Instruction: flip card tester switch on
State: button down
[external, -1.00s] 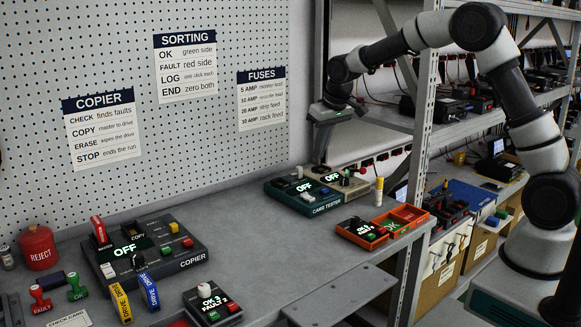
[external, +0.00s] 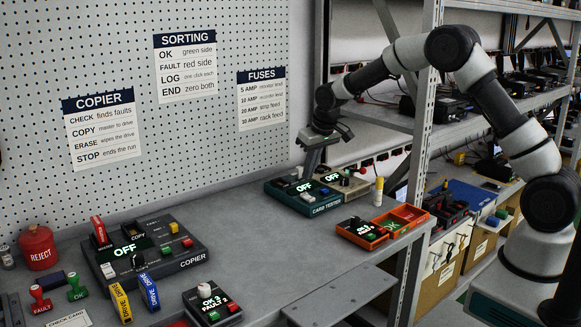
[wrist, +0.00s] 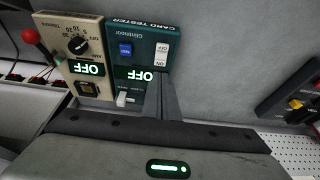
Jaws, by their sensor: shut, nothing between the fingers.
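The card tester (external: 317,202) is a teal box at the back of the bench, with a display reading OFF. In the wrist view the card tester (wrist: 143,40) shows a white rocker switch (wrist: 161,54) marked ON and OFF, a blue button (wrist: 126,49) and a white lever or slot piece (wrist: 122,99). My gripper (external: 310,168) is above the left part of the tester, pointing down. In the wrist view my gripper (wrist: 161,82) is shut and empty, its tips close to the white rocker switch; I cannot tell whether they touch.
A beige unit (wrist: 78,58) with a dial and an OFF display stands beside the tester. A red ball-topped lever (wrist: 30,36) is beyond it. Orange trays (external: 362,232) sit in front, near a rack post (external: 422,140). The bench between tester and copier (external: 150,250) is clear.

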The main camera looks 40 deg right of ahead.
aim_at(304, 193)
jog(key=shift+s+x, duration=0.2)
jog(key=shift+x, duration=1.1)
jog(key=shift+s+x, duration=0.2)
jog(key=shift+x, duration=1.05)
jog(key=shift+f, duration=0.15)
jog(key=shift+w+f+b, duration=0.3)
jog(key=shift+f+b, duration=0.1)
jog(key=shift+b, duration=0.05)
jog(key=shift+s, duration=0.2)
